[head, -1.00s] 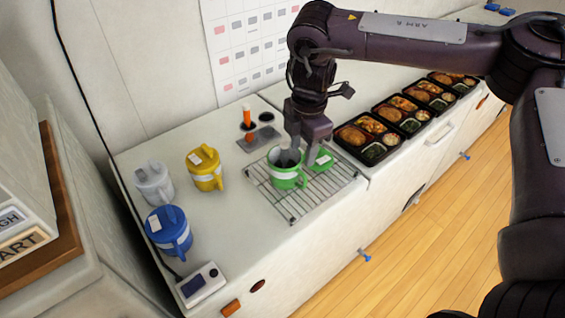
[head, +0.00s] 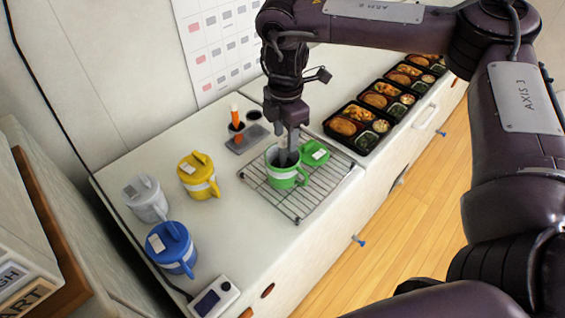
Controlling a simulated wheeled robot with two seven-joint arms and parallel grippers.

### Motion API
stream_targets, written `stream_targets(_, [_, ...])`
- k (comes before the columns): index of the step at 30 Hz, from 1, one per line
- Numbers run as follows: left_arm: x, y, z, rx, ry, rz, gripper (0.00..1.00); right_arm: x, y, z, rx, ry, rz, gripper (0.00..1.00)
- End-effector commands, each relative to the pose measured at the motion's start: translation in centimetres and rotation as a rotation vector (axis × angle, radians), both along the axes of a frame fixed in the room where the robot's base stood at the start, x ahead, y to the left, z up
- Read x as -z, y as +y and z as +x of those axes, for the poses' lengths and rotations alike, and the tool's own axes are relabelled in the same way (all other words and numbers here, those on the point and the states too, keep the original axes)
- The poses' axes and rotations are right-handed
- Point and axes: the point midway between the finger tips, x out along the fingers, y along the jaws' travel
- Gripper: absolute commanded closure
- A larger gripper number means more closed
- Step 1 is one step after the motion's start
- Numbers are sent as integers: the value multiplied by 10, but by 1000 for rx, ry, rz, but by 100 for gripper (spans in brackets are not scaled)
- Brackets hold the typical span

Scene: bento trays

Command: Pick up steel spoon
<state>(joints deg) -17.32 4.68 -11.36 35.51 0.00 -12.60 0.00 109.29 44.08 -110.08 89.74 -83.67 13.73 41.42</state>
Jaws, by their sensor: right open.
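No steel spoon can be made out clearly; a dark grey shape inside the green mug (head: 289,177) may be part of it or a finger of mine. The mug stands upright on the wire rack (head: 324,184), its green lid (head: 315,153) beside it to the right. My right gripper (head: 287,153) points down over the mug's mouth, its jaws open. Its fingertips are at or just inside the rim, partly hidden. I cannot tell whether they touch anything. My left gripper is not in view.
Yellow (head: 199,174), white (head: 146,198) and blue (head: 171,247) lidded mugs stand to the left. A grey holder (head: 240,144) with an orange-handled utensil (head: 236,118) is behind the rack. Several bento trays (head: 357,126) line the right. A small display device (head: 214,298) sits in front.

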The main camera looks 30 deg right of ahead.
Motion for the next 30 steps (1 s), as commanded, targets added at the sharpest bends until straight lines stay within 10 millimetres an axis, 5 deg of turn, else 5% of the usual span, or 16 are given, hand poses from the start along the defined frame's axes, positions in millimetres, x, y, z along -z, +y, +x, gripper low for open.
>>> stream_targets(8, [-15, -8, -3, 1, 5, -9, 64, 35, 3, -1, 0, 2, 0, 56])
stream_targets(16, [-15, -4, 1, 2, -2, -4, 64, 40, 3, -1, 0, 0, 0, 56])
stream_targets(26, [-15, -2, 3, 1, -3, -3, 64, 39, 4, -1, -1, 0, 0, 99])
stream_targets(30, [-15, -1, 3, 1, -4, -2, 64, 39, 4, -1, -1, 0, 1, 100])
